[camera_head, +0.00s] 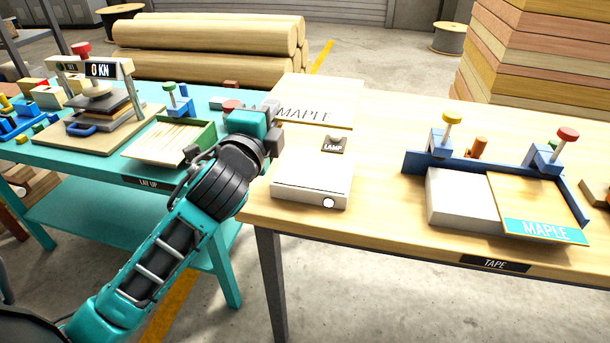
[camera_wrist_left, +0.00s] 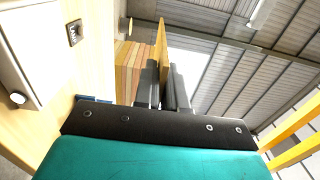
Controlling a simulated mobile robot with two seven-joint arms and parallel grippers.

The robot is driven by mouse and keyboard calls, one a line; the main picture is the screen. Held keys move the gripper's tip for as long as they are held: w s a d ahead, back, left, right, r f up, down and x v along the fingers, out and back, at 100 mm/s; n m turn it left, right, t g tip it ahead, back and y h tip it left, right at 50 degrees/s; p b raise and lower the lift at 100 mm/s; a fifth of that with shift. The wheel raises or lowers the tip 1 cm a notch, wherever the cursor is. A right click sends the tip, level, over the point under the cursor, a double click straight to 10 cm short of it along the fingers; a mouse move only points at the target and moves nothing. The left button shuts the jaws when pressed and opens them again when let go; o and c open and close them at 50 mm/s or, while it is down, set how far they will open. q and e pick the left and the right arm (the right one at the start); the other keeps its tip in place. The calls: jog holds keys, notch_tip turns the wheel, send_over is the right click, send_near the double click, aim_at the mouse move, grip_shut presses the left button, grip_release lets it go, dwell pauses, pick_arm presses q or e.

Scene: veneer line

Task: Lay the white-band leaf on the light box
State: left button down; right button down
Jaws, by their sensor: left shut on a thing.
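My left gripper (camera_head: 272,112) is shut on the left side of the white-band leaf (camera_head: 325,91), a thin pale wood sheet whose white band reads MAPLE. In the left wrist view the leaf (camera_wrist_left: 161,55) shows edge-on between the fingers of the left gripper (camera_wrist_left: 165,82). The light box (camera_head: 312,176) is a low white box with a round knob on its front, near the table's left front corner. It also shows at the left of the wrist view (camera_wrist_left: 14,62). In the head view the leaf is behind the light box, apart from it. My right gripper is not in view.
A LAMP plate (camera_head: 334,145) lies behind the light box. A blue taping jig (camera_head: 412,162) with clamps, a white block (camera_head: 462,200) and a teal-band MAPLE leaf (camera_head: 530,194) are at right. A green-edged tray (camera_head: 170,142) and press (camera_head: 97,100) stand on the teal table.

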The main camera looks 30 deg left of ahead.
pick_arm(q)
jog(key=shift+a+r, duration=0.1)
jog(key=shift+a+f, duration=0.1)
jog(key=shift+f, duration=0.2)
notch_tip(320, 180, down, 19)
jog(key=b, duration=0.7)
jog(key=shift+f, duration=0.2)
jog(key=c, duration=1.7)
grip_release()
jog(key=shift+f, duration=0.15)
jog(key=o, duration=0.5)
